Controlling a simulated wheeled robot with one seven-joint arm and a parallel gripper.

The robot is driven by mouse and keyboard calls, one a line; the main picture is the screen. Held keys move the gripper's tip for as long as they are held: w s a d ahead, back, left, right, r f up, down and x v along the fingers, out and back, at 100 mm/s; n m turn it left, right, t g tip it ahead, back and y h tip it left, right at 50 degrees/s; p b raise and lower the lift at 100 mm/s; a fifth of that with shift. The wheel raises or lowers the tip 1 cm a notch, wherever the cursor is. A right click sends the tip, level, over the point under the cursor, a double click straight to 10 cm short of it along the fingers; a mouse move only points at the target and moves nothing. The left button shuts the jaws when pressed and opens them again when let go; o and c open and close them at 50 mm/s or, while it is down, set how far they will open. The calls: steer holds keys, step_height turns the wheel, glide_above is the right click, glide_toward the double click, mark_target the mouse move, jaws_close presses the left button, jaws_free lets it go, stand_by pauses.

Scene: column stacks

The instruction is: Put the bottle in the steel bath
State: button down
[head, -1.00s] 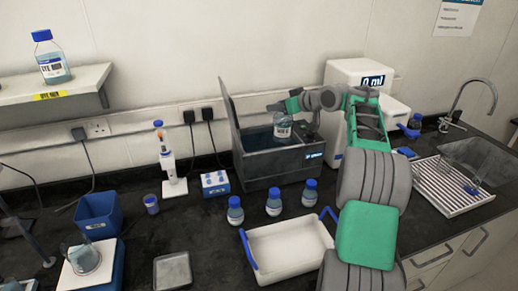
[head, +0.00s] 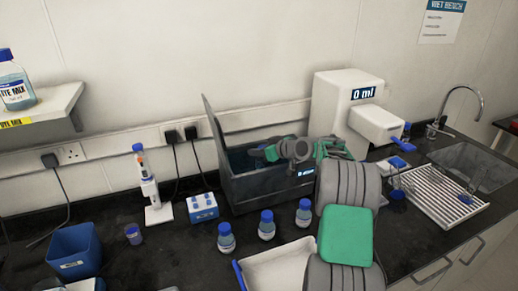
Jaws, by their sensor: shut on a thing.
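The steel bath (head: 262,191) is a dark grey open box with its lid (head: 215,135) raised at the left side and a small blue label on its front. My gripper (head: 264,153) is at the bath's opening, shut on the bottle, with its fingers at about rim height. The bottle itself is hidden now, behind the bath's front wall and my gripper. I cannot tell whether it touches the bath's floor.
Three blue-capped bottles (head: 266,225) stand in front of the bath, near a white tray (head: 283,265). A blue-and-white box (head: 203,207) and a pipette stand (head: 155,200) are to the left. A white dispenser (head: 345,105) reading 0 ml stands right behind.

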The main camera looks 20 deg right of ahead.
steer(key=c, duration=0.9)
jaws_free()
steer(key=shift+f, duration=0.1)
steer(key=shift+o, duration=0.2)
steer(key=b+v, duration=0.4)
steer(key=v, duration=0.8)
steer(key=shift+g, duration=0.7)
steer(key=a, duration=0.2)
steer(key=s+a, duration=0.1)
steer(key=a, duration=0.3)
steer(key=shift+s+a+r+p, duration=0.3)
steer(key=s+a+f+m+g+h, duration=0.2)
steer(key=s+a+f+g+h, duration=0.15)
steer(key=s+a, duration=1.15)
steer(key=s+f+m+g+h, duration=0.1)
steer(key=s+f, duration=0.4)
steer(key=s, duration=1)
steer(key=shift+a+f+m+g, duration=0.2)
steer(key=shift+m+g, duration=0.4)
steer(key=shift+g, duration=0.35)
